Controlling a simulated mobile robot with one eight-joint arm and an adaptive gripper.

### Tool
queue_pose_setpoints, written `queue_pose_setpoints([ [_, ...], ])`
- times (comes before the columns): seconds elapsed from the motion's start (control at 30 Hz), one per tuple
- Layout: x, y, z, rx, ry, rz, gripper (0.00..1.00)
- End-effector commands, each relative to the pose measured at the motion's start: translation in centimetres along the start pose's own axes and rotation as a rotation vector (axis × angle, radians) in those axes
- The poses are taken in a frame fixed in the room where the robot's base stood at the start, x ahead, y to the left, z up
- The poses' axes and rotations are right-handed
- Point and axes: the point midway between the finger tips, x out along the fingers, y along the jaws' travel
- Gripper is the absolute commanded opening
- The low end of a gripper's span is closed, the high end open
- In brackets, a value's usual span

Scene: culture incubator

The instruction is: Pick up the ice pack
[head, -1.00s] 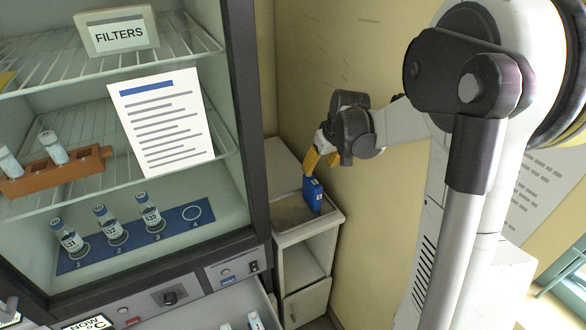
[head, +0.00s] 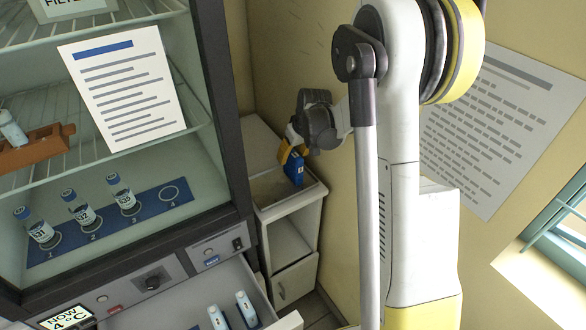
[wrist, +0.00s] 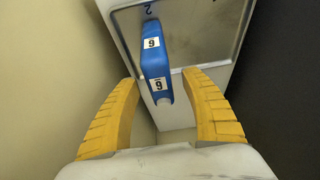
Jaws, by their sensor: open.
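The ice pack is a blue block (wrist: 152,60) with white labels reading 6. In the wrist view it stands in a shallow grey tray and lies between and beyond my two yellow fingers. My gripper (wrist: 160,80) is open, with one finger to each side of the pack and a visible gap on both sides. In the head view the blue pack (head: 293,172) shows just below my gripper (head: 290,150), whose fingers overlap its top. I cannot tell from there how deep the fingers reach.
The tray tops a small white cabinet (head: 292,215) in the corner between the wall and the incubator (head: 222,120). Vials stand on a blue numbered strip (head: 148,208) inside. A dark panel lies close right in the wrist view.

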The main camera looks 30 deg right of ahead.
Motion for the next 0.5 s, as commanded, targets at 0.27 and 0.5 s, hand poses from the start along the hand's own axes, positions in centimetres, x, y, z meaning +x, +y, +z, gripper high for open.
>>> queue_pose_setpoints([
  [0.27,-0.14,-0.02,-0.02,0.000,0.000,0.000,0.07],
  [0.5,-0.14,-0.02,-0.02,0.000,0.000,0.000,0.00],
])
